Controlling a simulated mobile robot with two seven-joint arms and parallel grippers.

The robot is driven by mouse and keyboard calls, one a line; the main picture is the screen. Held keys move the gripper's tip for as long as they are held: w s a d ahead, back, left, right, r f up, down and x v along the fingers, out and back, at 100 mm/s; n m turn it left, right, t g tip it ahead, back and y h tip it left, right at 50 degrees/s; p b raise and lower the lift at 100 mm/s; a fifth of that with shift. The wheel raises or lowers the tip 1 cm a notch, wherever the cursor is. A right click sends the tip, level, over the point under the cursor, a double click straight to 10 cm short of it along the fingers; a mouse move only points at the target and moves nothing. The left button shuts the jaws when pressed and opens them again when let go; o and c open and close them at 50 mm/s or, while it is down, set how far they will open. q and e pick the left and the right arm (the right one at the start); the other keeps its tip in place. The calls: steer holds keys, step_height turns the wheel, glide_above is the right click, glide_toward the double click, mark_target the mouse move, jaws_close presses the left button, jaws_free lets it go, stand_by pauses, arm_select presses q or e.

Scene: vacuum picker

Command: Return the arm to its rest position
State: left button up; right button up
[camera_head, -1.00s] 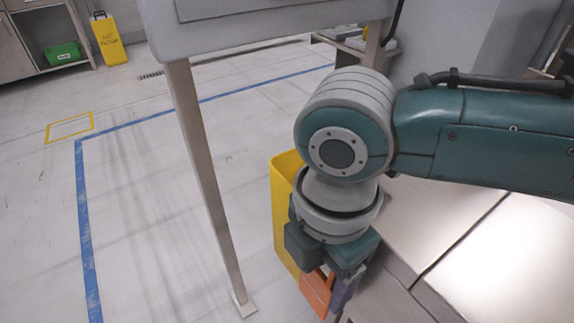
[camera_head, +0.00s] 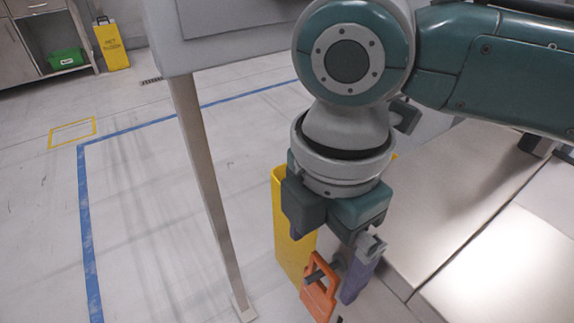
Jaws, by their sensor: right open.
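My right arm comes in from the right, and its wrist points down over the floor beside the worktop. My left gripper is not in view.
A pale worktop (camera_head: 455,205) lies right of the gripper, under my arm. A grey cabinet on a metal leg (camera_head: 205,190) stands left of it. Open floor with a blue line (camera_head: 84,220) lies further left. A yellow sign (camera_head: 111,45) and green box (camera_head: 65,58) are far back.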

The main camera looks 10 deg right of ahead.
step_height(320, 180, up, 3)
steer(key=shift+f, duration=0.2)
steer(key=s+a+r+m+t+y+p, duration=0.1)
steer(key=s+a+r+m+y+p, duration=0.1)
steer(key=s+r+m+p, duration=0.3)
steer(key=s+a+r+m+t+y+p, duration=0.1)
steer(key=s+a+r+m+y+p, duration=0.2)
steer(key=r+p, duration=0.4)
steer(key=s+d+r+m+h+p, duration=0.2)
steer(key=d+r+m+p, duration=0.2)
steer(key=d+m, duration=0.2)
steer(key=s+d+r+m+t+h+p, duration=0.1)
steer(key=s+d+r+m+h+p, duration=0.1)
steer(key=d, duration=0.6)
step_height(320, 180, up, 2)
steer(key=s+m+p, duration=0.1)
steer(key=m+p, duration=0.2)
steer(key=m, duration=0.1)
steer(key=shift+d+t+h, duration=0.2)
steer(key=shift+t+h, duration=0.1)
steer(key=shift+h, duration=0.1)
step_height(320, 180, up, 37)
steer(key=p, duration=3.7)
steer(key=shift+r, duration=0.2)
steer(key=shift+f, duration=0.1)
